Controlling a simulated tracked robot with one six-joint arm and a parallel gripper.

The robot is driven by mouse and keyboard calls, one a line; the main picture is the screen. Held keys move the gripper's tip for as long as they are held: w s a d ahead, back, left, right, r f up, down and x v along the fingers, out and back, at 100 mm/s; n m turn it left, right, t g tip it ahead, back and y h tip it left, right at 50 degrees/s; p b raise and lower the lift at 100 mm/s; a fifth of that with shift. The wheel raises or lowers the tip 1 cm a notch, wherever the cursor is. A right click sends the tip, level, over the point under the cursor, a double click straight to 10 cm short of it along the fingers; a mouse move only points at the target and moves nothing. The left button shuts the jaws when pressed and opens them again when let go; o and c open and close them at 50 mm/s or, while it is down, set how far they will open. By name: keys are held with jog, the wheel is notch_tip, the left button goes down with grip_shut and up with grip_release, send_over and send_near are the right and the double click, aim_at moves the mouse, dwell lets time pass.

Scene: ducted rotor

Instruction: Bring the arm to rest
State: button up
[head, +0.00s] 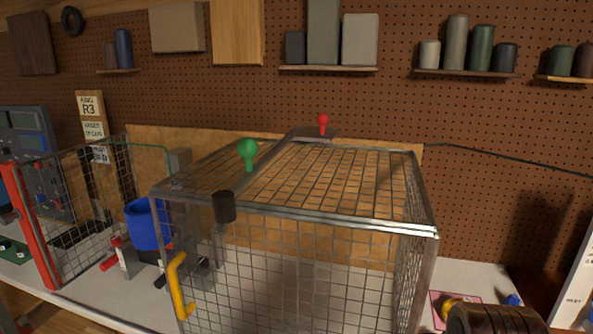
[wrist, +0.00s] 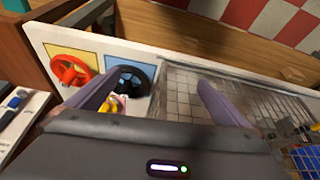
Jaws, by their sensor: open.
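My gripper (wrist: 157,82) shows in the wrist view with its two grey-purple fingers spread apart and nothing between them. Beyond the fingers is a white board with a red wheel (wrist: 70,70) on a yellow square and a black wheel (wrist: 128,80) on a blue square. A small yellow item (wrist: 112,104) shows beside the left finger. I cannot make out my gripper in the head view.
A wire mesh cage (head: 310,222) fills the middle of the bench, with a green knob (head: 248,153), a red knob (head: 323,123) and a yellow handle (head: 177,285). A red-edged mesh panel (head: 30,228) and a blue cup (head: 146,224) stand left. Shelves line the pegboard.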

jog(key=s+a+r+n+t, duration=0.1)
jog(key=a+r+n, duration=0.1)
jog(key=a, duration=0.3)
jog(key=shift+a+y, duration=0.25)
jog(key=shift+y, duration=0.15)
jog(key=shift+r, duration=0.1)
